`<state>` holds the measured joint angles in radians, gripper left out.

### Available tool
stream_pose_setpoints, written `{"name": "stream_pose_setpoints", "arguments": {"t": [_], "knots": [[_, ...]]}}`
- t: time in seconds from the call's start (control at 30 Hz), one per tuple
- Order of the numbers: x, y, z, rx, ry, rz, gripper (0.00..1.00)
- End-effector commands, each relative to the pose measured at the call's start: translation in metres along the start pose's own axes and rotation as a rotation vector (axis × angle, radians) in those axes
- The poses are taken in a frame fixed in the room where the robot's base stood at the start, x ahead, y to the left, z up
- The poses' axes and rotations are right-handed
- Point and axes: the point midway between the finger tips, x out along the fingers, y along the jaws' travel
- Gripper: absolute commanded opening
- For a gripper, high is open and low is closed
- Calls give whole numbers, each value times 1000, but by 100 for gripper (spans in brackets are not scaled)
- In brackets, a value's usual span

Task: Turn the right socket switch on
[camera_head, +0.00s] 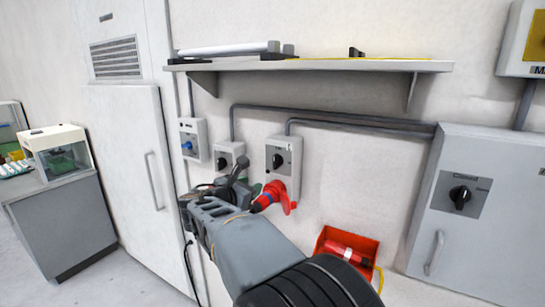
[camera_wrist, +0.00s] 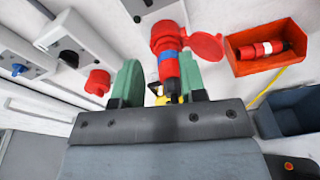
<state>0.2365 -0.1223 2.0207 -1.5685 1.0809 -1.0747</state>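The right socket (camera_head: 290,150) is a grey wall box with a black rotary switch (camera_head: 279,160). A red plug (camera_head: 264,202) with a blue band is in its red outlet, whose round lid hangs open. In the wrist view the plug (camera_wrist: 168,65) shows ahead of my gripper (camera_wrist: 157,80), and its dark tail lies near the right finger. The green fingers are apart with a gap between them, and I see no grip on the plug. In the wrist view the socket box (camera_wrist: 142,9) is cut off at the top. The switch's exact setting is too small to read.
Two more sockets, a middle one (camera_head: 229,150) and a left one (camera_head: 200,138), are on the wall. A red bin (camera_head: 345,243) holding a red connector is lower right. A grey cabinet (camera_head: 490,215) stands at right, and a shelf (camera_head: 320,65) runs above.

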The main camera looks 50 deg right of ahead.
Motion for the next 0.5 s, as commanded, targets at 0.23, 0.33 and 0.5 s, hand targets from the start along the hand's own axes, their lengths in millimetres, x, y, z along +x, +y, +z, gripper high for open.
{"name": "stream_pose_setpoints", "arguments": {"t": [0.23,0.33,0.5], "knots": [[19,19,27,-197,-144,23,38],[32,21,32,-212,-154,24,38],[64,22,37,-212,-153,23,38]]}}
